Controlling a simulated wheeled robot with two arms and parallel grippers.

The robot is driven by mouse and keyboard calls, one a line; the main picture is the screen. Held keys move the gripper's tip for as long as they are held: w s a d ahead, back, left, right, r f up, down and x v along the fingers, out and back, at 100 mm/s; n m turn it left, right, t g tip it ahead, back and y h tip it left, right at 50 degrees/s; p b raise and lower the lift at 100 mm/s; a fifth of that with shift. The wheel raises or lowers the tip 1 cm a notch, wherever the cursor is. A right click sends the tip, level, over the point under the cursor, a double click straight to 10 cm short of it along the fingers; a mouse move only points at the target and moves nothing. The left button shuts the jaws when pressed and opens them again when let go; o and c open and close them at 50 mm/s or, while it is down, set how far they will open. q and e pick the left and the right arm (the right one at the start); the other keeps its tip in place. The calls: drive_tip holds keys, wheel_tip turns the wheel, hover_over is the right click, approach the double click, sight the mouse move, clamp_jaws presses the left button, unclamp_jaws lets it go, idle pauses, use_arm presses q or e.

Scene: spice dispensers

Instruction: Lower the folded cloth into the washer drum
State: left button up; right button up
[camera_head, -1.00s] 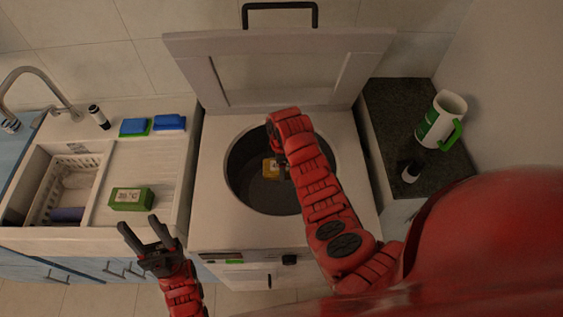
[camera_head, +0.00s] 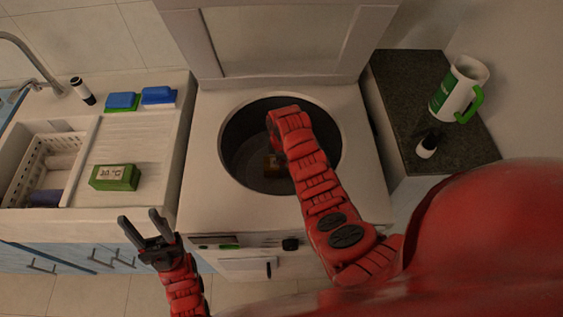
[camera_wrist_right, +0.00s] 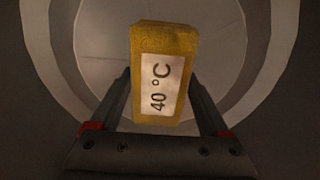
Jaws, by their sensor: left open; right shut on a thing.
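The folded cloth (camera_wrist_right: 162,75) is a yellow block with a white label reading 40 °C. My right gripper (camera_wrist_right: 160,110) is shut on it, with one finger on each side in the right wrist view. In the head view a bit of the yellow cloth (camera_head: 272,163) shows inside the open washer drum (camera_head: 240,160), beside my right arm, which hides the right gripper. The washer (camera_head: 205,205) has its lid (camera_head: 280,40) raised at the back. The round drum bottom (camera_wrist_right: 100,50) shows beyond the cloth. My left gripper (camera_head: 147,226) is open and empty in front of the counter.
A green block labelled 30 °C (camera_head: 115,178) lies on the drainboard (camera_head: 150,145). A white basket (camera_head: 40,160) sits in the sink.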

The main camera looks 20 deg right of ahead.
drive_tip(key=shift+f, duration=0.25)
drive_tip(key=o, duration=1.4)
drive_tip(key=shift+o, duration=0.2)
drive_tip(key=shift+r, duration=0.15)
wheel_tip(320, 180, up, 4)
drive_tip(key=shift+w+r+b, duration=0.1)
drive_tip(key=shift+r+b, duration=0.15)
drive_tip(key=shift+b, duration=0.55)
wheel_tip(320, 180, up, 13)
drive_tip(key=p, duration=0.7)
drive_tip(key=shift+f, duration=0.15)
